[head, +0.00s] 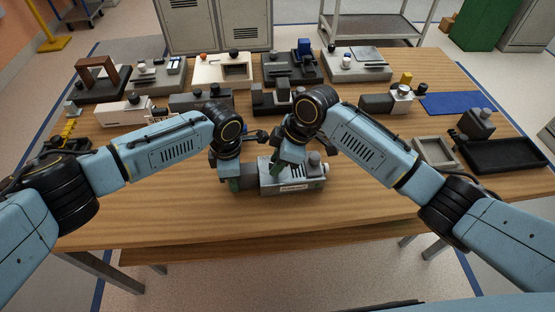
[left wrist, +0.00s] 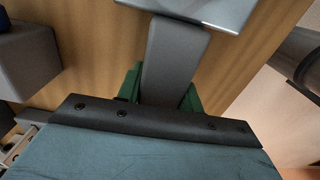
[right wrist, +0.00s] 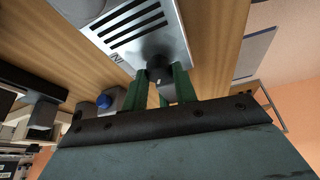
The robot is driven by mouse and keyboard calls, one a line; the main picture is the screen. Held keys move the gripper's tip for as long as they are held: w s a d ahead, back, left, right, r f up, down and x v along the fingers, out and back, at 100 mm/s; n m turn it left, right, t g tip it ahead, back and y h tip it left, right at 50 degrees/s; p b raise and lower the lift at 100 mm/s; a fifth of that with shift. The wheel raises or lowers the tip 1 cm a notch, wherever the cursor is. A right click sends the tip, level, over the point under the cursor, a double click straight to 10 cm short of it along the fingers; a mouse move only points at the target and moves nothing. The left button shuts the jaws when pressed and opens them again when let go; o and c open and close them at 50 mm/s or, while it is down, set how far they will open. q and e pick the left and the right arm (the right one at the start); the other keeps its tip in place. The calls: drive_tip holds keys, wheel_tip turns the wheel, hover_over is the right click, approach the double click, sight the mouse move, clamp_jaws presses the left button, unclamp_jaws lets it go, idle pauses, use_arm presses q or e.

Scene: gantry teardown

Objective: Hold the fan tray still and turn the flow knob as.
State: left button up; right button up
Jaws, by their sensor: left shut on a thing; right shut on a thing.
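The fan tray (head: 305,184) is a grey box with dark slots on top, lying near the table's front edge; its slotted face shows in the right wrist view (right wrist: 142,30). My left gripper (head: 236,184) is at its left end, with green fingers shut on a grey handle (left wrist: 174,60) joined to the tray side. My right gripper (head: 277,170) reaches down over the tray's top. In the right wrist view its green fingers are shut around a small dark knob (right wrist: 158,66) at the slotted face. The head view hides this knob behind the gripper.
A round grey cap (head: 314,158) stands on the tray's right part. Several fixtures stand in rows behind, with a blue mat (head: 450,103) and black tray (head: 510,155) at the right. The wooden table (head: 190,215) is clear in front and left of the tray.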

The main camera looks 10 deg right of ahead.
drive_tip(key=shift+n, duration=0.5)
drive_tip(key=o, duration=1)
drive_tip(key=v, duration=1.2)
drive_tip(key=shift+w, duration=0.2)
